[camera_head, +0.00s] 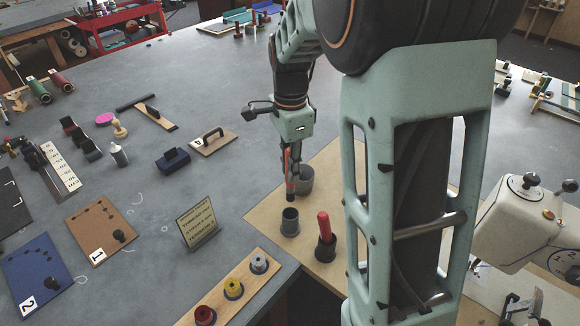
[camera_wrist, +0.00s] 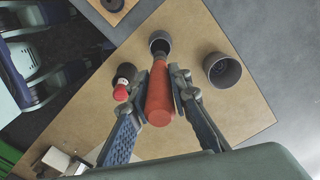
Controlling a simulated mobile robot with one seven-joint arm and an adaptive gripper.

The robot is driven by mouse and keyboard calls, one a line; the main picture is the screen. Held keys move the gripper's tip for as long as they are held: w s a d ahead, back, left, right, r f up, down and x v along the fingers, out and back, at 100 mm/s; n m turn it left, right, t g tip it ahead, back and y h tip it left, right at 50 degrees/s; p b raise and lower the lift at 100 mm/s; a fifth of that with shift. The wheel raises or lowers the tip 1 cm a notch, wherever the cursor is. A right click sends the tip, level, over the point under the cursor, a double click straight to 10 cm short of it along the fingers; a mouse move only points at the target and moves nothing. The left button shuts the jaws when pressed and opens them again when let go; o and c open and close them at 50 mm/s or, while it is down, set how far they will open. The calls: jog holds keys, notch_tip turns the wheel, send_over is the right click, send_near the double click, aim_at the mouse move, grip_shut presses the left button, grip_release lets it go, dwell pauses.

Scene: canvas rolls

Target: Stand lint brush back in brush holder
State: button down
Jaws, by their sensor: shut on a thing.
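My gripper (camera_wrist: 163,90) is shut on a red-handled tool, which I take as the lint brush (camera_wrist: 158,100); its red part also shows in the head view (camera_head: 288,163). The brush hangs roughly upright, its lower end just above a dark, empty-looking cup (camera_head: 290,222), probably the brush holder. In the wrist view the cup (camera_wrist: 160,40) lies just beyond the brush's far end, which is partly hidden. A gap shows between brush and cup rim in the head view.
A second dark cup (camera_head: 326,250) holds another red-handled tool (camera_head: 323,225). A wider grey cup (camera_head: 305,182) stands behind my gripper. All stand on a tan board (camera_head: 262,215). A small sign (camera_head: 198,222) and a spool rack (camera_head: 240,290) are to the left.

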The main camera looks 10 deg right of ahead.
jog(key=b, duration=0.3)
send_over(290, 201)
jog(key=w, duration=0.1)
jog(key=shift+w+d+f, duration=0.1)
jog(key=shift+f, duration=1.15)
jog(key=shift+d+f, duration=0.1)
jog(key=shift+f, duration=1.1)
jog(key=shift+f, duration=0.1)
jog(key=shift+f+b, duration=2.5)
jog(key=shift+f, duration=0.9)
jog(key=shift+f, duration=0.15)
jog(key=c, duration=1.7)
grip_release()
